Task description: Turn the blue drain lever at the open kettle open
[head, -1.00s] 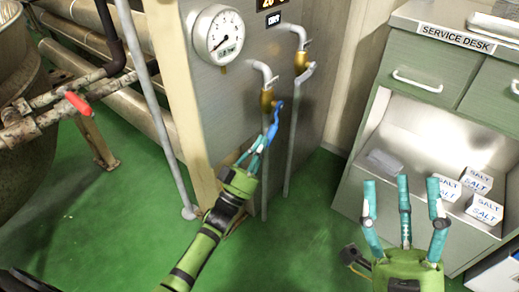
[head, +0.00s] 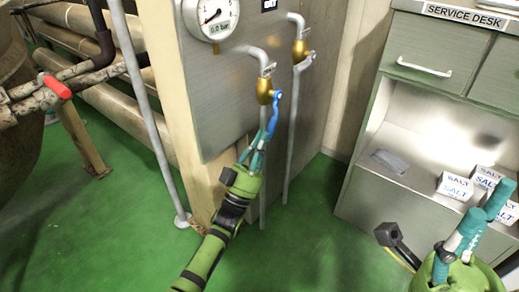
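The blue lever (head: 275,112) hangs steeply downward beside a brass valve (head: 264,91) on a grey pipe in front of the metal panel. My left gripper (head: 262,143) reaches up from below, its teal fingers at the lever's lower end. They overlap the lever there; I cannot tell whether they are closed on it. My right gripper (head: 490,212) is at the lower right, partly cut off by the frame, its fingers apart and empty. A large rounded vessel (head: 15,130), perhaps the kettle, is cut off at the left edge.
A second brass valve (head: 300,51) on a parallel pipe is close right of the lever. A pressure gauge (head: 210,14) is above left. A red lever (head: 57,87) is on pipes at the left. The service desk (head: 425,95) with salt boxes (head: 455,187) stands right. Green floor is clear between.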

